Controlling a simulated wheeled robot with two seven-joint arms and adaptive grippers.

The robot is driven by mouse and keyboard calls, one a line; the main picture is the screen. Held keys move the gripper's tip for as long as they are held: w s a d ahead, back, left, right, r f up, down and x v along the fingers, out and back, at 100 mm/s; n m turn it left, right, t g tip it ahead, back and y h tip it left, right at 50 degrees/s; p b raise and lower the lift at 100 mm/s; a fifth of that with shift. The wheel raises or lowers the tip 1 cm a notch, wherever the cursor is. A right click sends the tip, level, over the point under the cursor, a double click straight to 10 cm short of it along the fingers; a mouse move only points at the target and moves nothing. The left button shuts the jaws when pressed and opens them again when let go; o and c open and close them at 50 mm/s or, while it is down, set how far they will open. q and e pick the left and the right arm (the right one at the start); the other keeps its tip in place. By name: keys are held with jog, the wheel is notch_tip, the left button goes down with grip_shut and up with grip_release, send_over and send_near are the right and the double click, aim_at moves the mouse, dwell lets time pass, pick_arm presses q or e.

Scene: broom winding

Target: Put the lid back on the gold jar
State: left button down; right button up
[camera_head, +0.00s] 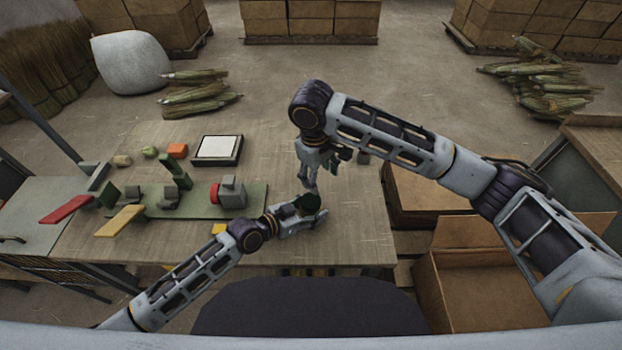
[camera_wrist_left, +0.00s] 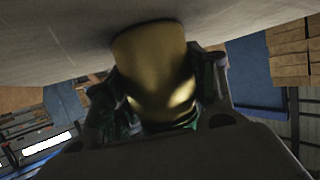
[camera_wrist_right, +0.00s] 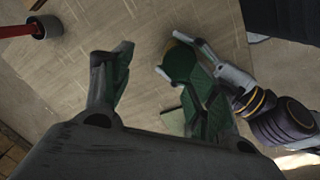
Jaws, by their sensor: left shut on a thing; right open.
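The gold jar (camera_wrist_left: 155,75) fills the middle of the left wrist view, between the fingers of my left gripper (camera_wrist_left: 155,95), which is shut on it. In the head view my left gripper (camera_head: 303,213) is low over the table's front right part. A dark green round top (camera_head: 308,202) shows there; it also shows in the right wrist view (camera_wrist_right: 180,60), with a thin gold edge. I cannot tell whether it is a lid or the jar's mouth. My right gripper (camera_head: 308,180) is open and empty just behind the jar, pointing down. No separate lid is clearly visible.
The table (camera_head: 350,215) is bare right of the jar. A grey cup (camera_wrist_right: 45,27) with a red stick in it stands apart. A green board (camera_head: 255,200) with blocks and fixtures lies left, with a white-topped tray (camera_head: 218,148) behind it. Open cardboard boxes (camera_head: 480,290) stand right.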

aim_at(311, 200)
jog(key=n, duration=0.1)
jog(key=s+a+n, duration=0.1)
jog(key=n, duration=0.2)
jog(key=shift+s+a+f+g+y, duration=0.15)
jog(key=shift+a+g+y, duration=0.15)
jog(key=shift+y, duration=0.1)
jog(key=n, duration=0.2)
jog(key=shift+s+a+n, duration=0.15)
jog(key=shift+a+n, duration=0.15)
jog(key=shift+n, duration=1.2)
jog(key=shift+f, duration=0.15)
jog(key=shift+f, duration=3.9)
jog(key=c, duration=0.8)
jog(key=o, duration=1.1)
